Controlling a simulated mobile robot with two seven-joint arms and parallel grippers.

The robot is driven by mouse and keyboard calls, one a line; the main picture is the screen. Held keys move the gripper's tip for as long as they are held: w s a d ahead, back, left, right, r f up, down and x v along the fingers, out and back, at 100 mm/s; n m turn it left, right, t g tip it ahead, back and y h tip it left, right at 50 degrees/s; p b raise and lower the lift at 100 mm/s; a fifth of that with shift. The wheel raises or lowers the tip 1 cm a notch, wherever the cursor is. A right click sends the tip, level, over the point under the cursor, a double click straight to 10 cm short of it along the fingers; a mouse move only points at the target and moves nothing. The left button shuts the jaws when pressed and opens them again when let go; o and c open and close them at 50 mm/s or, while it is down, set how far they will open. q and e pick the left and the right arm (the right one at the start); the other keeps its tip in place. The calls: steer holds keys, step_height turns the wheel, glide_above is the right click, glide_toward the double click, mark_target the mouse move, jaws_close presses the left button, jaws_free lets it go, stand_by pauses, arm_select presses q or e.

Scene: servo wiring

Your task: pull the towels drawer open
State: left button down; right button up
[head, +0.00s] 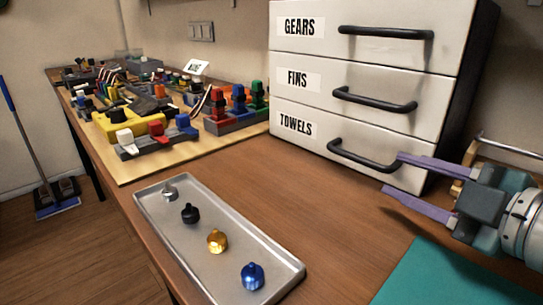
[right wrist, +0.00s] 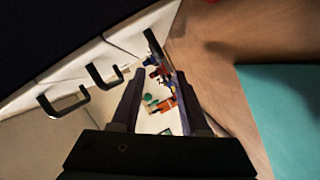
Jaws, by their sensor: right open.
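The towels drawer (head: 300,133) is the lowest of three white, labelled drawers in the head view, and its front looks flush with those above. Its black bar handle (head: 362,157) stands out from the front. My right gripper (head: 393,174) comes in from the right, open, with its purple fingertips just right of the handle's near end. Nothing shows held between the fingers. In the right wrist view, the gripper (right wrist: 160,85) points along the drawer fronts, and a dark bar shows by the fingertips; whether it touches them I cannot tell. My left gripper is out of view.
A grey metal tray (head: 152,205) with small knobs lies in front on the wooden table. A teal mat (head: 440,278) lies below my right gripper. A board (head: 118,165) with colourful parts is at the left. Bare tabletop lies between tray and drawers.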

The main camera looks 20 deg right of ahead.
mark_target(371, 164)
steer(key=b+x, duration=0.1)
steer(key=x, duration=0.6)
steer(key=shift+w+d+f, duration=0.1)
steer(key=shift+w, duration=0.25)
steer(key=shift+w+f, duration=0.1)
steer(key=shift+w, duration=0.55)
steer(key=shift+c, duration=0.2)
jaws_close()
stand_by(0.4)
